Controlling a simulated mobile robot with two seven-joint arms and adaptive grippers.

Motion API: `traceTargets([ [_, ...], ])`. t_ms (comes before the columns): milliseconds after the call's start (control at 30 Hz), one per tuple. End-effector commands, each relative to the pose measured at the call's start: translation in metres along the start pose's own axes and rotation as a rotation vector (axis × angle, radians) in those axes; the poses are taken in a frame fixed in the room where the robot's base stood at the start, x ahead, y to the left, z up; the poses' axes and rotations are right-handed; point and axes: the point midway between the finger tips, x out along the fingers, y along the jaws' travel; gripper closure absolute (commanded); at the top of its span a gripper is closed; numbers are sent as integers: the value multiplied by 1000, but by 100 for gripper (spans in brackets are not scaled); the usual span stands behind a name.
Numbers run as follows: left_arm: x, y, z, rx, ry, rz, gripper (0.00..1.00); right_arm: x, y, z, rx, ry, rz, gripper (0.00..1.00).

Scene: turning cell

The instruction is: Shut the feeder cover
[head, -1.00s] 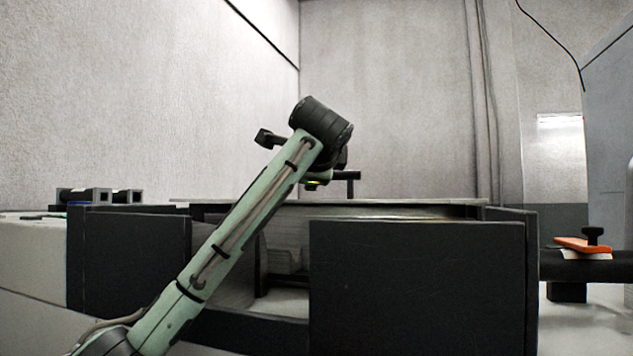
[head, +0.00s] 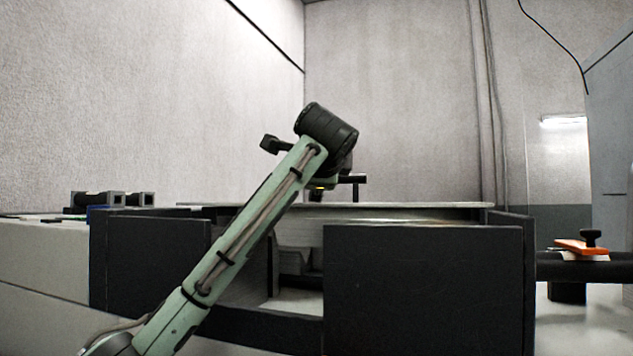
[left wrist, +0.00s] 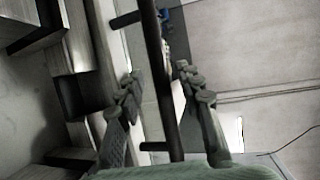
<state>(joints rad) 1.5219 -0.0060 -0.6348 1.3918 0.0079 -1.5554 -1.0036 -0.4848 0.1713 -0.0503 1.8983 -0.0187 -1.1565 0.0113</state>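The feeder is a dark box (head: 425,285) with an open front, in the middle of the head view. A pale flat panel (head: 420,211), apparently the cover, lies along its top. A black bar handle (head: 355,185) stands above it, partly behind my left arm. In the left wrist view the bar (left wrist: 160,85) passes between the fingers of my left gripper (left wrist: 157,88). The fingers are apart, with a gap visible on both sides of the bar; contact cannot be told. In the head view my wrist hides most of the gripper. My right gripper is not in view.
Dark blocks (head: 107,199) sit on a pale surface (head: 40,260) at the left. An orange piece with a black knob (head: 583,247) rests on a dark bar (head: 600,268) at the right. A grey machine side (head: 610,130) stands at the far right.

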Motion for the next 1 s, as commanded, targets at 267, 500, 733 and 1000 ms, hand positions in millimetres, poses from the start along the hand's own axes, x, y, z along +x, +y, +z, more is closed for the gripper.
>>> traceTargets([
  [267,-12,-2,0,-1,1,-4,64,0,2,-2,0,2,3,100],
  [500,-60,-2,0,0,3,-5,64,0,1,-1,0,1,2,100],
  [733,-103,-1,-1,0,2,-4,64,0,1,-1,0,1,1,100],
  [1000,-120,0,0,0,0,0,64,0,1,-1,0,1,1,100],
])
